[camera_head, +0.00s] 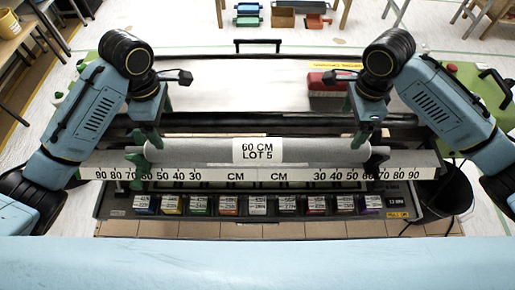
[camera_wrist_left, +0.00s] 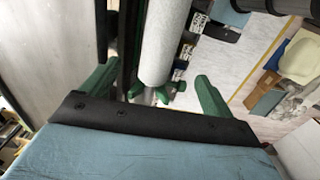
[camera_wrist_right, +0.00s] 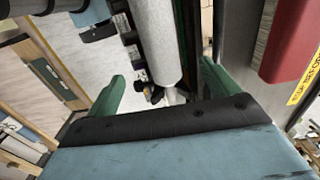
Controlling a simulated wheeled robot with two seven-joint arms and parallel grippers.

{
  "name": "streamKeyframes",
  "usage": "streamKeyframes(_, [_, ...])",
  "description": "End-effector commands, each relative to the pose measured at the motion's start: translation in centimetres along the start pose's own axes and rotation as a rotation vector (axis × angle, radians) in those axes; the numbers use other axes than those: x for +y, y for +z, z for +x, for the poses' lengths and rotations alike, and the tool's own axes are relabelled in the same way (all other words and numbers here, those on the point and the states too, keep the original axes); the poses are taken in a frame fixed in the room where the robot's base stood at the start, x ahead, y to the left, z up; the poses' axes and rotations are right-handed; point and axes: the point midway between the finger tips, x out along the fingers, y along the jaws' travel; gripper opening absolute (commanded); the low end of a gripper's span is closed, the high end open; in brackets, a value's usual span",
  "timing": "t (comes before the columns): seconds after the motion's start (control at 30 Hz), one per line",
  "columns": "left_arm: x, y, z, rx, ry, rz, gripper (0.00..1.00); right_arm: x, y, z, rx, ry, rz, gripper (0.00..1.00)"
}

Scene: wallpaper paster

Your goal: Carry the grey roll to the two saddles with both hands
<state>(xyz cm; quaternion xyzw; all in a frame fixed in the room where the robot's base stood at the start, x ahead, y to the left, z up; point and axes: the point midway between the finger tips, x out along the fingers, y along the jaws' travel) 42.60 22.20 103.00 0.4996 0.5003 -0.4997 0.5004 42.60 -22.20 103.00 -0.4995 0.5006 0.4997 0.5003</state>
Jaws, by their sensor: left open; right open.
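The grey roll (camera_head: 205,151) lies level across the machine, with a white label reading 60 CM LOT 5. A green holder (camera_head: 137,162) is at its left end and a dark holder (camera_head: 378,157) at its right end; I cannot tell if these are the saddles. My left gripper (camera_head: 152,134) is open over the roll's left end. In the left wrist view the roll (camera_wrist_left: 165,40) runs between its green fingers. My right gripper (camera_head: 361,134) is open over the right end. In the right wrist view the roll (camera_wrist_right: 157,45) lies between its fingers. Neither grips it.
A white ruler strip (camera_head: 255,175) runs just in front of the roll. A row of several coloured blocks (camera_head: 257,205) stands before it. Behind is a broad pale table (camera_head: 220,85) with a red block (camera_head: 328,84). A black bucket (camera_head: 450,190) stands at right.

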Motion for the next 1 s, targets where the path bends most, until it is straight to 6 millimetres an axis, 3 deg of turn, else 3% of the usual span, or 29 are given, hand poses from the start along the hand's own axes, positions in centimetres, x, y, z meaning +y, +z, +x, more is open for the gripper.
streamKeyframes(0.17, [-0.1, 0.0, 1.8, 0.002, -0.005, 0.0, 0.87, 0.1, 0.0, 1.8, 0.002, 0.003, 0.001, 0.87])
streamKeyframes(0.7, [-0.1, 0.0, 11.5, 0.001, -0.002, 0.0, 0.87, 0.1, 0.0, 11.5, 0.001, 0.002, -0.001, 0.87])
streamKeyframes(1.0, [0.0, 0.0, 13.3, 0.0, 0.001, 0.002, 0.87, 0.0, 0.0, 13.3, 0.0, 0.0, -0.002, 0.87])
